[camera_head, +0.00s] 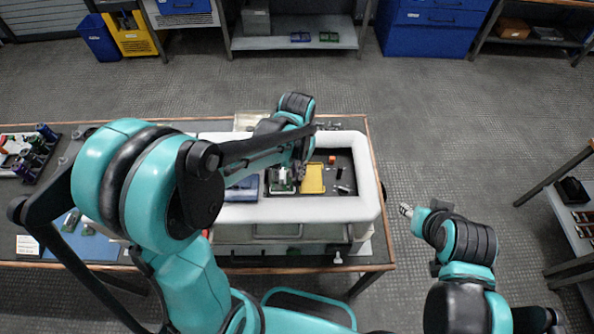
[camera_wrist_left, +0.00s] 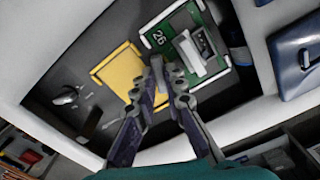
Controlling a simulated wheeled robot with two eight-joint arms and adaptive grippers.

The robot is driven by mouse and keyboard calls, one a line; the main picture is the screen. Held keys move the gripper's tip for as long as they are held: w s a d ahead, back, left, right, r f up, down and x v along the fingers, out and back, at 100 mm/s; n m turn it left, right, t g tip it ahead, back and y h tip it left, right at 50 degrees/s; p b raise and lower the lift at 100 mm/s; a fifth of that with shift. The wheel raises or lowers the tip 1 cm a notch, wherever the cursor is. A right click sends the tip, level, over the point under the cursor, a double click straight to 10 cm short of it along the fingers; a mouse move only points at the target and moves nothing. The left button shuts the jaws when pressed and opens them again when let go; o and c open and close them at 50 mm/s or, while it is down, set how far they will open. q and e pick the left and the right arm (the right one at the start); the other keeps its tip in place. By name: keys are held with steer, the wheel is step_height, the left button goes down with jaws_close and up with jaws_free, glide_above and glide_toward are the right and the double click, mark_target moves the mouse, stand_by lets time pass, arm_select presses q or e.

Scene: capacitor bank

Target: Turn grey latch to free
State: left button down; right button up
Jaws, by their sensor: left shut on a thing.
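My left gripper (camera_head: 301,176) reaches down into a white-rimmed case (camera_head: 370,190) on the table. In the left wrist view the left gripper's fingers (camera_wrist_left: 163,72) come together at the near edge of a green plate (camera_wrist_left: 160,38) marked 26. They are shut on a small grey piece, apparently the grey latch, mostly hidden between the fingertips. A grey metal block (camera_wrist_left: 207,52) sits on the green plate. A yellow plate (camera_wrist_left: 118,70) lies just left of the fingers. My right gripper (camera_head: 406,210) hangs right of the case, apart from it; its jaw state is unclear.
A blue piece (camera_head: 243,188) lies left of the green plate. Small loose parts and an orange block (camera_head: 332,159) lie on the case's dark floor. A dark tray (camera_head: 30,150) of parts stands at the table's left. Open floor (camera_head: 440,120) lies right of the table.

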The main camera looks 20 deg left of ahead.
arm_select(q)
steer(key=shift+n, duration=1.7)
steer(key=c, duration=1.6)
jaws_free()
step_height(320, 180, up, 12)
steer(key=shift+r, duration=0.1)
